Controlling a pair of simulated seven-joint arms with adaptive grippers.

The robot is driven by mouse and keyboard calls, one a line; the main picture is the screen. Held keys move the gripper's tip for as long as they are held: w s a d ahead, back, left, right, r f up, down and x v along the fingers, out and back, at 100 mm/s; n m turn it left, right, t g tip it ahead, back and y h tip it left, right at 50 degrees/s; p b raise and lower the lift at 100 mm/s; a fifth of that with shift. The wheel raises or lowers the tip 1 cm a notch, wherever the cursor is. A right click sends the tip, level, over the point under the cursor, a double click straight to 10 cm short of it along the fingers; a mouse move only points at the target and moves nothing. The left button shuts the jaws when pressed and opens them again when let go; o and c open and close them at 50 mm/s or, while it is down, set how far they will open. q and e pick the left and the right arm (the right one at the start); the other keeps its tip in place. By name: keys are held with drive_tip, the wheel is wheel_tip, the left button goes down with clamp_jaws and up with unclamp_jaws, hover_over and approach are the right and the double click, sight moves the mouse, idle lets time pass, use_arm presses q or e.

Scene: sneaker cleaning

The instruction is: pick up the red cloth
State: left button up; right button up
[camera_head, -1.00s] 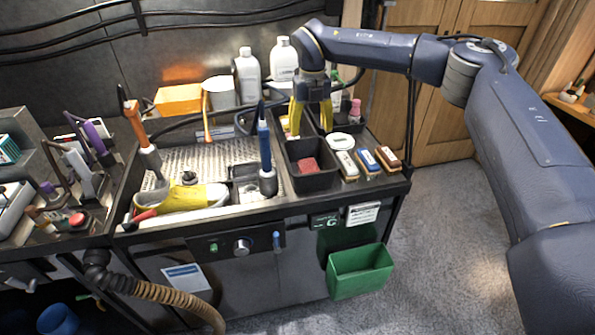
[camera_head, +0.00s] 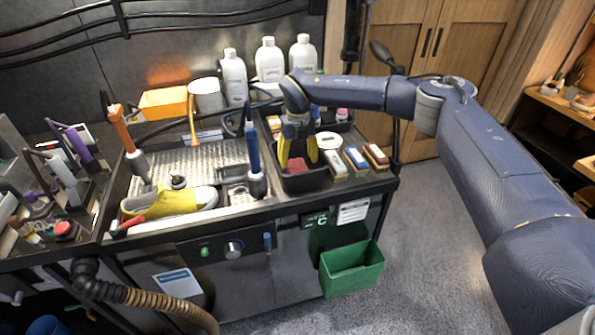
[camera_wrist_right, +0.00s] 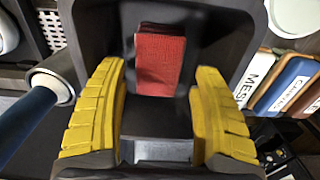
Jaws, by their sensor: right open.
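The red cloth (camera_head: 297,165) lies folded inside a black bin (camera_head: 303,183) at the right part of the workstation. In the right wrist view the red cloth (camera_wrist_right: 160,62) shows as a small rectangle near the bin's far wall. My right gripper (camera_head: 298,162) points down over the bin, its yellow fingers apart on either side of the cloth. In the right wrist view the open right gripper (camera_wrist_right: 158,115) has nothing between its fingertips, and the cloth appears beyond them. How far the fingertips are above the cloth is hard to tell. My left gripper is not seen.
A yellow sneaker (camera_head: 170,202) lies on the tray at left. White bottles (camera_head: 269,62) stand behind. A green bin (camera_head: 352,268) hangs below the front edge.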

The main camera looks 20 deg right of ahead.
sight(298, 166)
wheel_tip(298, 166, down, 5)
drive_tip(key=shift+s+a+r, duration=0.1)
drive_tip(key=c, duration=0.9)
